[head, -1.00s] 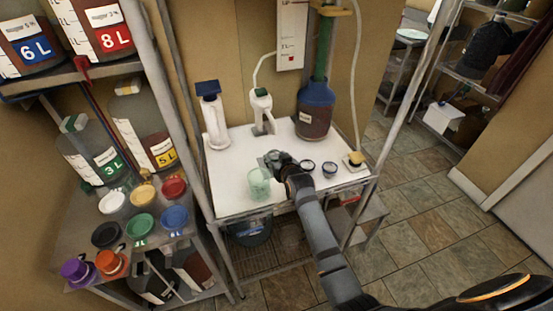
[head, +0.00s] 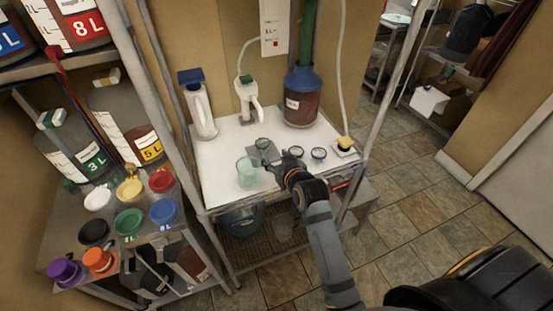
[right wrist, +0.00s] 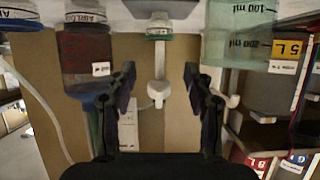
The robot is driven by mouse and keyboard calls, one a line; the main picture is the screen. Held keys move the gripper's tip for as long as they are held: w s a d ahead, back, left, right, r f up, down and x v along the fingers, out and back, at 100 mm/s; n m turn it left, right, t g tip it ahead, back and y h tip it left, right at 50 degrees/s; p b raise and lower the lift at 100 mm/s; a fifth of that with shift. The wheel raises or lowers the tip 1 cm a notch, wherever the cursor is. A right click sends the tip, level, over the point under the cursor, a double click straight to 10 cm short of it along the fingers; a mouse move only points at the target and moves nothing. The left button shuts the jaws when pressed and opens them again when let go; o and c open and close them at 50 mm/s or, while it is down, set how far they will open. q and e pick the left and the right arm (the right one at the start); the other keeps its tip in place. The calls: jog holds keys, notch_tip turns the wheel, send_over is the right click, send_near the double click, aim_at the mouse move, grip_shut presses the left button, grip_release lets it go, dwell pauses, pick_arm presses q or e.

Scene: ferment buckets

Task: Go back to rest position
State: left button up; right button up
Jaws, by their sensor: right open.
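My right gripper (head: 285,163) is open and empty above the front of the white table, its arm coming in from the lower right. In the right wrist view its fingers (right wrist: 159,88) stand apart with nothing between them. A small green-rimmed container (head: 263,144) sits on a grey plate just beyond the fingertips; they look apart from it. A translucent green beaker (head: 249,172) stands to the left of the gripper, and its 100 ml mark shows in the right wrist view (right wrist: 237,35). My left gripper is not in view.
On the white table (head: 225,196) stand a blue-lidded bottle (head: 200,105), a white spray bottle (head: 248,98), a blue-topped dark jug (head: 302,97) and two small dark-rimmed lids (head: 318,153). A left shelf holds jugs and coloured lids (head: 130,190). The tiled floor (head: 420,220) at right is open.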

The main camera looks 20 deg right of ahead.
jog(key=shift+s, duration=0.1)
dwell(0.4)
jog(key=s+d+f+g, duration=0.2)
jog(key=s+f+g, duration=0.15)
jog(key=s, duration=0.45)
jog(key=s+d+f+g+h, duration=0.1)
jog(key=s+d+f+g, duration=0.15)
jog(key=s+f, duration=0.4)
jog(key=s+d+f+g, duration=0.15)
jog(key=s+g, duration=0.25)
jog(key=s, duration=0.6)
notch_tip(320, 180, down, 26)
jog(key=s+d+f+g, duration=0.1)
jog(key=s+d, duration=0.1)
jog(key=s, duration=0.1)
jog(key=s+d+f+g, duration=0.1)
jog(key=s+f, duration=1.4)
jog(key=s, duration=0.2)
jog(key=shift+s, duration=0.35)
jog(key=shift+d, duration=0.1)
